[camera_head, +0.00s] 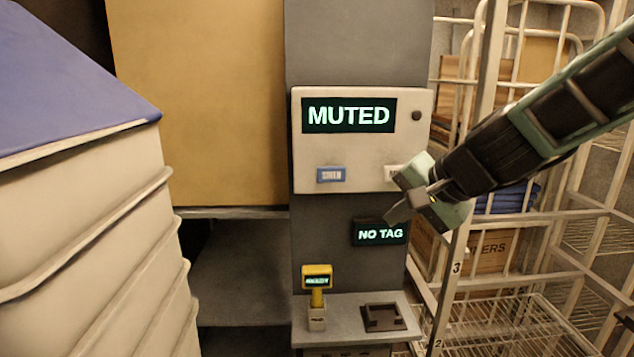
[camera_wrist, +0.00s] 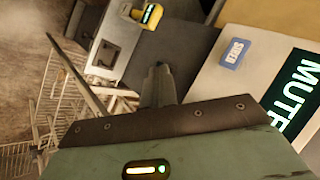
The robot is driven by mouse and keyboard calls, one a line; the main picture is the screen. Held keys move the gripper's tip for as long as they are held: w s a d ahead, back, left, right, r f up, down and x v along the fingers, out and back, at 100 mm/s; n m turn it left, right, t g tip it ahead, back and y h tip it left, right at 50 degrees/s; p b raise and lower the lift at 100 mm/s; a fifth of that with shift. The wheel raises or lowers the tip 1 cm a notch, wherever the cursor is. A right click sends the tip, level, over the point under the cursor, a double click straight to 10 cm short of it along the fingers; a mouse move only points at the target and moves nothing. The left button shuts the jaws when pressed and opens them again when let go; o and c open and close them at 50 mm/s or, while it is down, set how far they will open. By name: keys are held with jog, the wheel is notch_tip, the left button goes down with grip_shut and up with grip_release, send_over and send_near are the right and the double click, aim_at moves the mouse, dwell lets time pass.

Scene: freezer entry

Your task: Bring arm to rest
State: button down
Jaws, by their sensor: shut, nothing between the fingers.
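My gripper (camera_head: 398,203) is at the right of centre in the head view, in front of the lower right corner of a pale control panel (camera_head: 400,150). It partly covers a white button (camera_head: 394,172) on that panel; I cannot tell whether it touches it. Its fingers are shut and empty; they also show in the wrist view (camera_wrist: 158,78). The panel's screen (camera_head: 348,115) reads "MUTED". A blue button (camera_head: 331,175) sits at the panel's lower left and also shows in the wrist view (camera_wrist: 235,52). My arm reaches in from the right edge.
A "NO TAG" display (camera_head: 380,233) is below the panel. A grey shelf (camera_head: 350,306) holds a yellow device (camera_head: 317,280) and a dark holder (camera_head: 384,317). A white wire cage cart (camera_head: 470,220) stands at right. Pale stacked boxes with a blue top (camera_head: 70,75) fill the left.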

jog(key=s+a+f+n+g+b, duration=0.25)
jog(key=s+a+f+n, duration=0.35)
jog(key=s, duration=0.4)
jog(key=s+d+f+n+g+h+b, duration=0.1)
jog(key=s+f+n, duration=0.3)
jog(key=s, duration=0.4)
jog(key=s+d+f+n+g+h+b, duration=0.2)
jog(key=s+f+n, duration=0.3)
jog(key=s, duration=0.4)
jog(key=shift+d+f+n+g+h, duration=0.3)
jog(key=shift+d+f+g+h, duration=0.1)
jog(key=shift+f+g+h, duration=0.4)
